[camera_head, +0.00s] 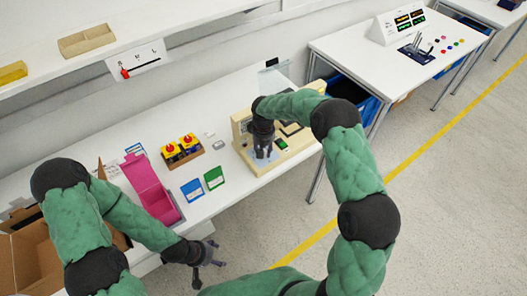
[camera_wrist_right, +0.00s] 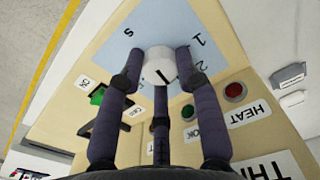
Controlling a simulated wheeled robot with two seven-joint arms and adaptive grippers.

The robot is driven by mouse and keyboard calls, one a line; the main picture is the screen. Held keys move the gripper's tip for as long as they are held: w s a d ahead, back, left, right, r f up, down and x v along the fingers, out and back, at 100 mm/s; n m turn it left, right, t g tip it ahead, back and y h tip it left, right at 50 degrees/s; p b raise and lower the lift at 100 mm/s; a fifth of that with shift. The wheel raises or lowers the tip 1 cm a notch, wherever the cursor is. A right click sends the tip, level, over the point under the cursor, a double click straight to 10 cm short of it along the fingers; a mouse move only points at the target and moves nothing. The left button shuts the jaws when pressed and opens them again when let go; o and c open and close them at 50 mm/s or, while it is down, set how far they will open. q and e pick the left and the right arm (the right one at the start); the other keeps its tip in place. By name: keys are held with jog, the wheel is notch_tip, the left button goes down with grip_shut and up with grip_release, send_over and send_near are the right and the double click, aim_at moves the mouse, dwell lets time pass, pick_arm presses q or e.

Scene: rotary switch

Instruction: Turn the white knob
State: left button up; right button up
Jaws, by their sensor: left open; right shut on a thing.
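The white knob (camera_wrist_right: 159,66) sits on a light-blue plate (camera_wrist_right: 128,48) on the cream control panel (camera_wrist_right: 106,60). A dark line marks its face. My right gripper (camera_wrist_right: 158,72) is shut on the knob, with fingers on both sides of it. In the head view my right gripper (camera_head: 263,152) reaches down to the cream panel box (camera_head: 243,120) and hides the knob. My left gripper (camera_head: 213,263) is open and empty in front of the table's front edge, away from the panel.
On the white table (camera_head: 225,95) left of the panel are a pink box (camera_head: 147,182), red-and-yellow buttons (camera_head: 179,149) and blue (camera_head: 192,190) and green (camera_head: 214,178) cards.

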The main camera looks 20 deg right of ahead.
jog(key=m+b, duration=0.1)
jog(key=m, duration=0.4)
jog(key=shift+m, duration=0.3)
dwell(0.5)
jog(key=o, duration=1.1)
jog(key=shift+o, duration=0.2)
notch_tip(320, 180, up, 12)
